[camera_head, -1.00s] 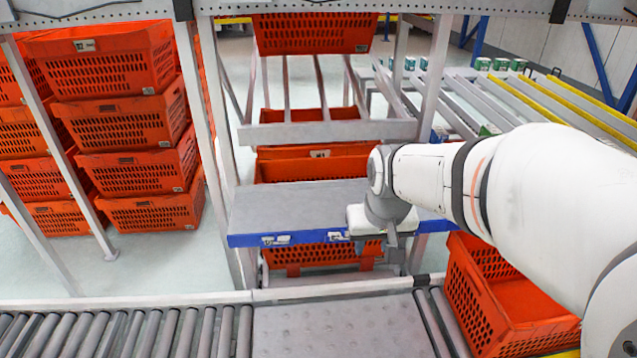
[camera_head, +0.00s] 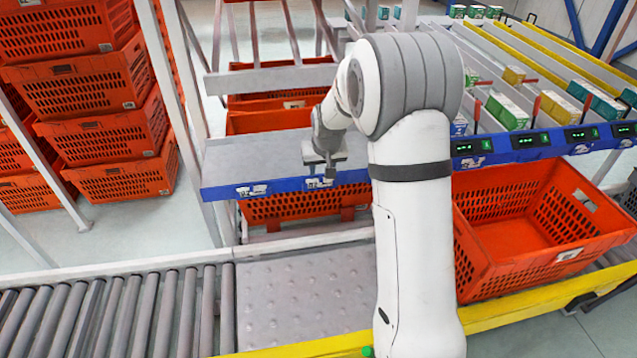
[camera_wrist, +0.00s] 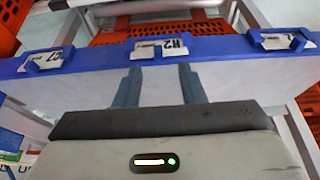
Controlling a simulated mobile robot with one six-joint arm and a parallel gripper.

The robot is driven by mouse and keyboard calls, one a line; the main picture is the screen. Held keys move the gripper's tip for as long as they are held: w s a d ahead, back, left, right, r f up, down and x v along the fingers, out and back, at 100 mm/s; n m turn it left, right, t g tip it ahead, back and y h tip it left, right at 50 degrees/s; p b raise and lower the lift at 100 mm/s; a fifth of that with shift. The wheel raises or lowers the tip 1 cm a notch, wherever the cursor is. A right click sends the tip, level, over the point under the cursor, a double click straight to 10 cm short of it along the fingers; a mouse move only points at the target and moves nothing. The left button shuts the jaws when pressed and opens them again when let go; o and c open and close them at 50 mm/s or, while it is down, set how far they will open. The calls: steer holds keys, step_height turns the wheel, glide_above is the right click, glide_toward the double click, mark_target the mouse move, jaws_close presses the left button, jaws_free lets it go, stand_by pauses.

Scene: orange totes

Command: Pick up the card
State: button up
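Small white cards sit in clips on the blue front edge of the grey shelf (camera_head: 265,152). In the wrist view, a card marked like "H2" (camera_wrist: 162,47) is straight ahead of my gripper (camera_wrist: 160,72). One card is to its left (camera_wrist: 47,60) and one to its right (camera_wrist: 280,42). The two fingers are apart with nothing between them, pointing at the blue edge. I cannot tell whether they touch it. In the head view, my gripper (camera_head: 330,172) is at the shelf's front edge, beside a card (camera_head: 318,184); another card (camera_head: 252,189) is further left.
Orange totes are stacked at the left (camera_head: 110,125). An empty orange tote (camera_head: 530,220) stands right of my arm. A rack at the right holds small boxes (camera_head: 507,110) above a blue rail with green displays. A roller conveyor (camera_head: 110,315) runs along the front.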

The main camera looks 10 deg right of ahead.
mark_target(320, 176)
steer(key=x, duration=0.4)
steer(key=shift+w+d+f, duration=0.1)
steer(key=shift+w, duration=0.2)
jaws_close()
